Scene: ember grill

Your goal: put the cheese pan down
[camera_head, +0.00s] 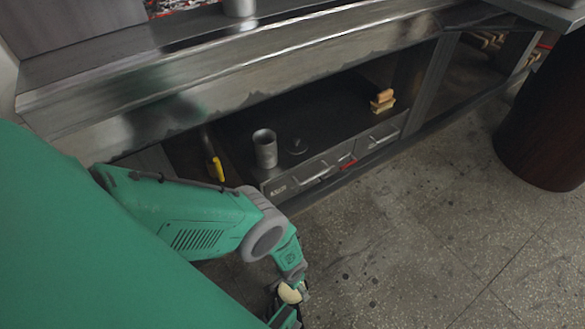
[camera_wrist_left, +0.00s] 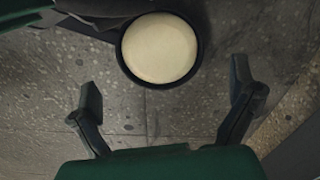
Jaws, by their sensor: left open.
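The cheese pan (camera_wrist_left: 203,52) is a round dark pan with a pale, cream-coloured disc (camera_wrist_left: 160,47) filling it, at the top middle of the left wrist view. In the head view my left arm reaches down to the bottom middle, where the gripper (camera_head: 287,297) is small and partly hidden. A pale patch of the disc (camera_head: 290,292) shows there. I cannot tell what the pan rests on. My right gripper is not in view.
A steel counter (camera_head: 250,60) runs across the back. Its open shelf (camera_head: 330,115) holds a metal cup (camera_head: 265,148), a yellow-handled tool (camera_head: 217,169) and a small stacked item (camera_head: 382,101). A dark round barrel (camera_head: 545,125) stands right. The speckled floor (camera_head: 420,230) is clear between.

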